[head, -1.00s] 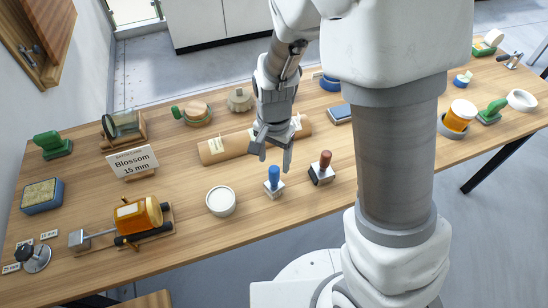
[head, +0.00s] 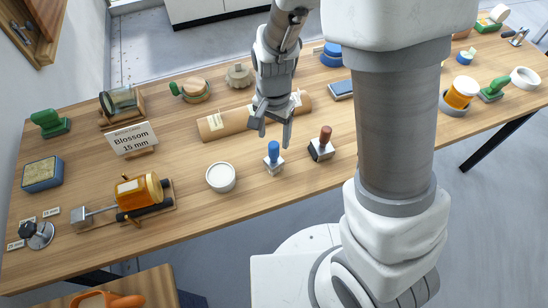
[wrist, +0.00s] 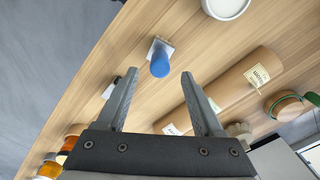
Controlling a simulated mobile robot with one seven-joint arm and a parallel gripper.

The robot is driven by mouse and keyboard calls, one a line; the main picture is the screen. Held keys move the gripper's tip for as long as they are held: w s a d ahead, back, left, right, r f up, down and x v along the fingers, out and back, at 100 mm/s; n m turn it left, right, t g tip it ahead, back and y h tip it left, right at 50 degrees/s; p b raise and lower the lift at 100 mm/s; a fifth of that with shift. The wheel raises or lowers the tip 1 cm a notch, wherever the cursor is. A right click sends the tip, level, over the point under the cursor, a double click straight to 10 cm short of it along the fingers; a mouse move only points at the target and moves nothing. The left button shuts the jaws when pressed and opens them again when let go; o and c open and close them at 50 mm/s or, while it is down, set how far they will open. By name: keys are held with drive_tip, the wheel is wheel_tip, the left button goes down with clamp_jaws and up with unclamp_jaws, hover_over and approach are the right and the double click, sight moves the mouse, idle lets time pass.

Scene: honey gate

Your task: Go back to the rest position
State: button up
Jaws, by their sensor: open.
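My gripper (head: 272,119) is open and empty, pointing down above the table in the head view. It hangs in front of the brown cardboard tube (head: 218,124) and behind the blue-handled stamp (head: 274,158). In the wrist view its two fingers (wrist: 160,105) are spread apart with nothing between them. The blue-handled stamp (wrist: 160,62) shows beyond the fingertips, apart from them. The tube (wrist: 235,82) also shows behind the finger on the right. A red-brown-handled stamp (head: 322,146) stands right of the blue one.
The wooden table (head: 210,215) also holds a white round dish (head: 221,177), a sign reading "Blossom 15 mm" (head: 132,138), an orange jar on a stand (head: 140,190) and a blue box (head: 42,174). Another jar (head: 460,95) stands at right. An orange-handled thing (head: 108,299) lies at the lower left.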

drive_tip(key=shift+r+p, duration=0.5)
drive_tip(key=shift+f, duration=0.1)
